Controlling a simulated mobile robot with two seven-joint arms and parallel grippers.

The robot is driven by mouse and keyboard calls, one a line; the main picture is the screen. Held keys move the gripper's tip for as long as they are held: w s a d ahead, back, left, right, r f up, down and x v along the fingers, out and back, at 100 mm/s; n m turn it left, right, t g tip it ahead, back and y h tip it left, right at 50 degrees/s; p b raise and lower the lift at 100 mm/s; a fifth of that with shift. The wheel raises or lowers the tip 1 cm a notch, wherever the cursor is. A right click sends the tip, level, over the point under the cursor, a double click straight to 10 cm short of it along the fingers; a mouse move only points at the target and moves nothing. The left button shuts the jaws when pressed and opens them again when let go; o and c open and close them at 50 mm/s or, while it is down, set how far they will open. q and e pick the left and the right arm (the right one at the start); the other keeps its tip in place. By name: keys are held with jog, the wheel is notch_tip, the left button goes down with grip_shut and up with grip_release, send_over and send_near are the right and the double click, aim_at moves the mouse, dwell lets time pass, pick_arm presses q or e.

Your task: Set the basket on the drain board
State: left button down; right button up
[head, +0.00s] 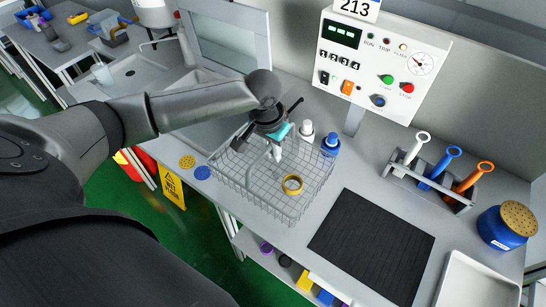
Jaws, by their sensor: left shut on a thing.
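The basket (228,178) is a grey wire-mesh basket over the counter, left of centre. A yellow ring (292,184) shows inside it. My left gripper (278,140) is over the basket's middle, shut on what looks like its teal grip; the jaws partly hide the contact. I cannot tell whether the basket touches the counter. The drain board appears to be the flat black ribbed board (372,246), to the right of the basket, with nothing on it. My right gripper is not in view.
A white bottle (307,132) and a blue bottle (330,145) stand behind the basket. A control panel (384,65) rises at the back. A rack (428,186) of coloured-handled tools, a blue tub (507,226) and a white tray (478,282) stand right of the board.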

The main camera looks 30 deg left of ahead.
pick_arm(q)
notch_tip(320, 180, down, 2)
jog(key=shift+f, duration=0.2)
jog(key=c, duration=0.9)
grip_release()
jog(key=r, duration=0.4)
jog(key=s+r+p, duration=0.1)
jog(key=r, duration=0.7)
jog(key=shift+s+a+p, duration=0.1)
jog(key=shift+s+p, duration=0.3)
